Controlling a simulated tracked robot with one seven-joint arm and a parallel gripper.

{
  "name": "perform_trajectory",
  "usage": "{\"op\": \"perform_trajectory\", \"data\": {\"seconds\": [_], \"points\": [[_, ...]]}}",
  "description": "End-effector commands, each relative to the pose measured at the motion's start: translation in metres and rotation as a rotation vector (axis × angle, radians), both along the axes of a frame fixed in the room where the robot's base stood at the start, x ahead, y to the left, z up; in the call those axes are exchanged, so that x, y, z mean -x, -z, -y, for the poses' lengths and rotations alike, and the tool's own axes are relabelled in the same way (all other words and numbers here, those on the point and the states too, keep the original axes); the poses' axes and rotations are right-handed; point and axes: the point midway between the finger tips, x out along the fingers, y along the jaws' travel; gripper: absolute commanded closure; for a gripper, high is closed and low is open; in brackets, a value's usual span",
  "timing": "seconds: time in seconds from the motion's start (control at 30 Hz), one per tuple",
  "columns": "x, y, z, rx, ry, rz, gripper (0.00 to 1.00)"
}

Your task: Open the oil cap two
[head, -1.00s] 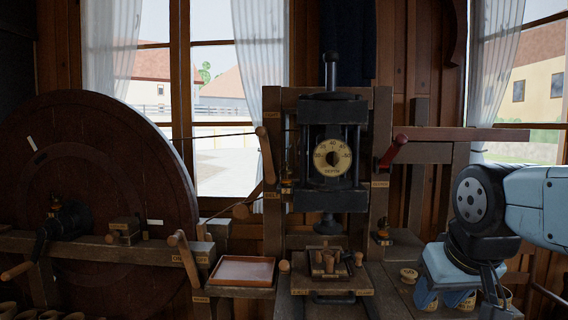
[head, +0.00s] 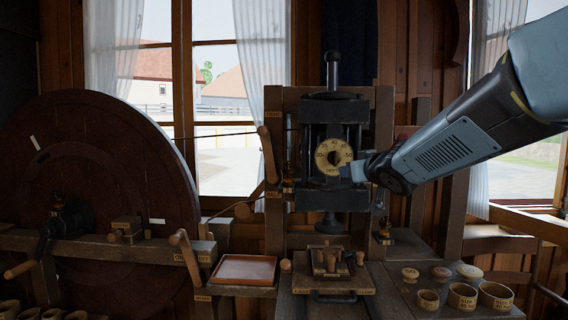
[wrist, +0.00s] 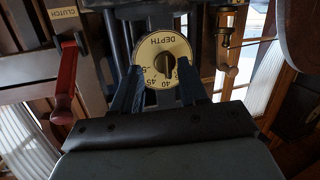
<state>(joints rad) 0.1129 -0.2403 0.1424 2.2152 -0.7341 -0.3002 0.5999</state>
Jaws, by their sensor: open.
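Several small brass oil fittings show. One is on the press's left post (head: 289,184), one low at its right (head: 383,232), and one on the big wheel's bearing (head: 57,200). I cannot read which is oil cap two. My gripper (head: 354,172) is in front of the press, at the right edge of the depth dial (head: 333,157). In the wrist view its blue fingers (wrist: 160,68) are apart, with the dial showing between them and nothing held.
The red clutch lever (wrist: 66,80) is left in the wrist view. A wooden crank handle (head: 267,153) stands left of the press. A tray (head: 244,269) and several round boxes and lids (head: 462,296) stand below. The big wheel (head: 100,190) fills the left.

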Motion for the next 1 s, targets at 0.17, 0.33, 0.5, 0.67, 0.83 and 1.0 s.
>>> {"op": "perform_trajectory", "data": {"seconds": [0.17,0.33,0.5,0.67,0.83,1.0], "points": [[-0.038,-0.004,-0.049,-0.083,-0.251,0.082,0.57],[-0.048,-0.003,-0.08,-0.15,-0.428,0.108,0.57],[-0.051,-0.002,-0.092,-0.182,-0.508,0.111,0.57],[-0.059,-0.002,-0.102,-0.186,-0.52,0.112,0.57],[-0.078,-0.001,-0.121,-0.187,-0.519,0.112,0.57],[-0.101,-0.001,-0.141,-0.186,-0.517,0.111,0.57]]}}
